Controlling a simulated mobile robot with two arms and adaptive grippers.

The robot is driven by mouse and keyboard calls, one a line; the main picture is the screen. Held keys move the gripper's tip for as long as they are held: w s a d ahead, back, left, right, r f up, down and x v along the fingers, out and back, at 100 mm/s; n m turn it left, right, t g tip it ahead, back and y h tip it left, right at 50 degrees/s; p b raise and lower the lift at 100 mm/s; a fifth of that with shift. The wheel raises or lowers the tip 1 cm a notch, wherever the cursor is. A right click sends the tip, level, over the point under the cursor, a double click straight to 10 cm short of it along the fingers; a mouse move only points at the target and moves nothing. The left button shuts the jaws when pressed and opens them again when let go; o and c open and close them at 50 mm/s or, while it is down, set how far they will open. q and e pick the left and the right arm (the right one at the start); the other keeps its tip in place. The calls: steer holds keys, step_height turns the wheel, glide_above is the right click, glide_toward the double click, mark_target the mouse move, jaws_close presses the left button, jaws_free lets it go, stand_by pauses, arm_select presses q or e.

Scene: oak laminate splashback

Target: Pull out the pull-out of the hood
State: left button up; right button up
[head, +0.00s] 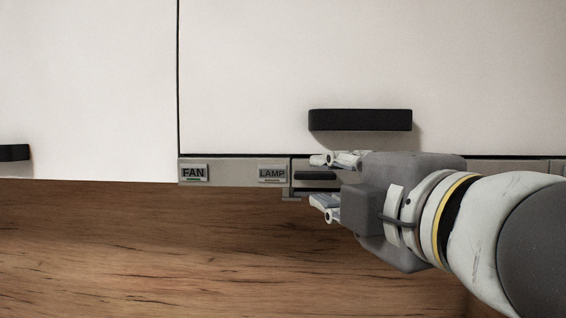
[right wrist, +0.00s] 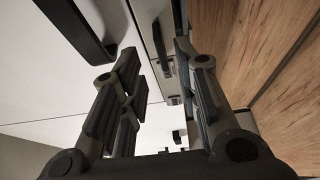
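The hood is a slim grey metal strip (head: 230,170) under the white upper cabinet, with a FAN label (head: 194,173) and a LAMP label (head: 272,173). Right of LAMP is a front section with a dark horizontal grip bar (head: 316,176), which I take as the pull-out's handle. My right gripper (head: 318,181) is open in front of it, one finger at about the strip's upper edge, the other below it. In the right wrist view the strip (right wrist: 160,45) shows between the spread fingers (right wrist: 158,65). Whether they touch it I cannot tell. My left gripper is out of view.
A black cabinet handle (head: 360,120) sits just above my right gripper on the white door (head: 300,55). Another black handle (head: 14,153) is at the far left. The wooden splashback (head: 150,250) lies below the hood, with free room at the lower left.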

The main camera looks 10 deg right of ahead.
mark_target(318, 178)
steer(key=w, duration=0.3)
steer(key=shift+w+a+f+p, duration=0.1)
steer(key=shift+w+a+p, duration=0.2)
steer(key=shift+p, duration=0.05)
steer(key=shift+w+a, duration=0.1)
steer(key=shift+w, duration=0.3)
steer(key=shift+c, duration=0.6)
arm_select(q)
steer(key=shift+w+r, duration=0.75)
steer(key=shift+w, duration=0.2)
arm_select(e)
jaws_close()
